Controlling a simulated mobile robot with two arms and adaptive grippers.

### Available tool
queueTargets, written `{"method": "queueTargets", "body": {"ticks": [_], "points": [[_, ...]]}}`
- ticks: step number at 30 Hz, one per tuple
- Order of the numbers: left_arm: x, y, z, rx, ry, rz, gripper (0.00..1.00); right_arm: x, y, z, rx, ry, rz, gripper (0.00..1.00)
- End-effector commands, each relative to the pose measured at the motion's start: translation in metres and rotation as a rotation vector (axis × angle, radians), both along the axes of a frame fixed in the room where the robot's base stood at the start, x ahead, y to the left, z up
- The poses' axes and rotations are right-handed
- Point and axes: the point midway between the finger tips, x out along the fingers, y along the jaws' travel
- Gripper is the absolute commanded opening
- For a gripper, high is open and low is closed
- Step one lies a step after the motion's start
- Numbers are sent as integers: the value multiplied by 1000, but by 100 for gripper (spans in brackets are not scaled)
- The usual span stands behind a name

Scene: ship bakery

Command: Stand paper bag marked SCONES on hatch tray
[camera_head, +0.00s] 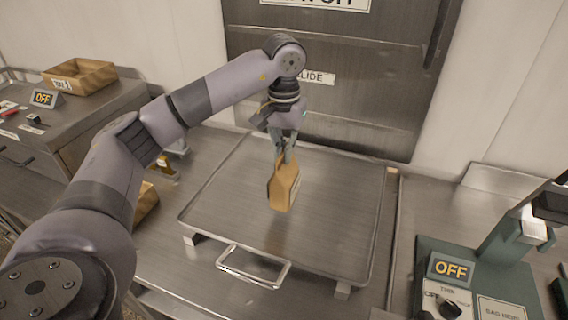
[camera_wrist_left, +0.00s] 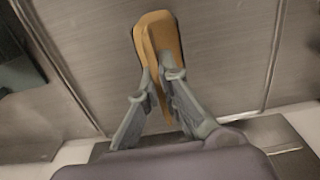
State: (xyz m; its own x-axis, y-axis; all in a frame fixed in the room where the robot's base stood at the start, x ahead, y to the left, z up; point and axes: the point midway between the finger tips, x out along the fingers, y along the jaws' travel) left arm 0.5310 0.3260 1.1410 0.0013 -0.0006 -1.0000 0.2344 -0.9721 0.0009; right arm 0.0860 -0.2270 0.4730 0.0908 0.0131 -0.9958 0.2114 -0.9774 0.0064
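A brown paper bag (camera_head: 284,188) hangs upright from my left gripper (camera_head: 286,155), over the middle of the hatch tray (camera_head: 225,200). Any marking on the bag is not readable here. The gripper's fingers pinch the bag's top edge. In the left wrist view the left gripper (camera_wrist_left: 158,82) is closed on the bag (camera_wrist_left: 158,35), seen from above. I cannot tell whether the bag's base touches the tray. The tray is a flat metal one with a front handle, otherwise bare. My right gripper is not in view.
A closed metal hatch (camera_head: 330,100) stands behind the tray. A green machine with an OFF sign (camera_head: 450,268) is at the right. At the left, a counter holds a wooden box (camera_head: 80,76) and another OFF sign (camera_head: 45,98). The tray around the bag is clear.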

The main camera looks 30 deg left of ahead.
Motion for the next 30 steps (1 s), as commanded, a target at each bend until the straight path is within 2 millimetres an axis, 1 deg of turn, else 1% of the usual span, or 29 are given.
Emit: {"method": "queueTargets", "body": {"ticks": [7, 9, 16, 20, 21, 27, 30], "points": [[-1, 0, -31, 1, 5, 0, 0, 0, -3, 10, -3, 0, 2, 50], [-1, 0, -36, 1, 2, -1, 0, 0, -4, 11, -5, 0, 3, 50], [0, 0, -38, 0, 0, -1, 0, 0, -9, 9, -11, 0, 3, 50], [0, 0, -42, 0, 1, -1, 0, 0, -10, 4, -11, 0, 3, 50], [0, 0, -41, 0, 1, -1, 7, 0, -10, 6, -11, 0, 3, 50], [-1, 0, -41, 1, 1, -1, 20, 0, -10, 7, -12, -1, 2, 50], [-1, 0, -41, 1, 1, -1, 25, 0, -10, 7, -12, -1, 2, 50]]}}
